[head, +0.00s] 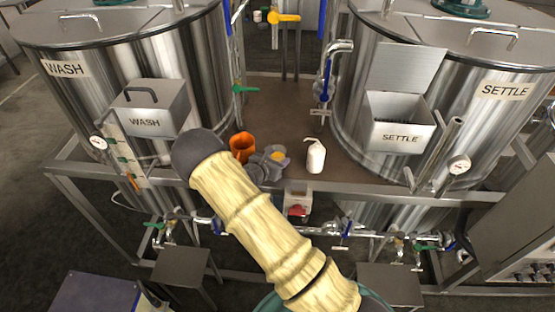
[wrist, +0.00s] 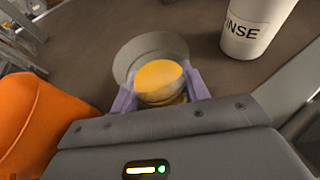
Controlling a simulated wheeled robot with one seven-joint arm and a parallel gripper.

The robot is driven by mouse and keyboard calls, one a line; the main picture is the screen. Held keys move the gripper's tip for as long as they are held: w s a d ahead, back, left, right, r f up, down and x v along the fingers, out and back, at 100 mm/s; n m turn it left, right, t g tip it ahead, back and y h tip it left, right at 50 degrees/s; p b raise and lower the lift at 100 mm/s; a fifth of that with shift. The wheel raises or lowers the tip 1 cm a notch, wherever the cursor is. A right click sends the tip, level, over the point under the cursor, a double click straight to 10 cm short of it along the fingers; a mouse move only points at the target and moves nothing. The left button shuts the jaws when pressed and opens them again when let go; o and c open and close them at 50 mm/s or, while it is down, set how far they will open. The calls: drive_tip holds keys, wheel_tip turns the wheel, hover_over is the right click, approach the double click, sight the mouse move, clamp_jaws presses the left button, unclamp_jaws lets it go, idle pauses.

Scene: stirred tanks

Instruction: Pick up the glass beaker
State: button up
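The glass beaker (wrist: 158,78) holds yellow-orange contents and stands between the two pale purple fingers of my gripper (wrist: 160,88) in the wrist view. One finger is close on each side of it. I cannot tell whether the fingers press on the glass or leave a small gap. The gripper body hides the near part of the beaker. In the head view the yellow of the beaker (head: 277,156) shows beside my grey gripper (head: 270,160), over the brown deck between the tanks. A grey round shape surrounds its far side in the wrist view.
An orange cup (head: 242,146) stands close to the left of my gripper. A white RINSE bottle (head: 315,156) stands to the right. The WASH tank (head: 200,60) and SETTLE tank (head: 350,110) flank the deck (head: 290,105). Bare deck lies behind the beaker.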

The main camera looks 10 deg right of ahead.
drive_tip(key=shift+r, duration=0.2)
wheel_tip(320, 180, up, 10)
drive_tip(key=b, duration=0.3)
drive_tip(key=shift+f, duration=0.15)
idle(0.3)
drive_tip(key=shift+f, duration=0.1)
idle(0.5)
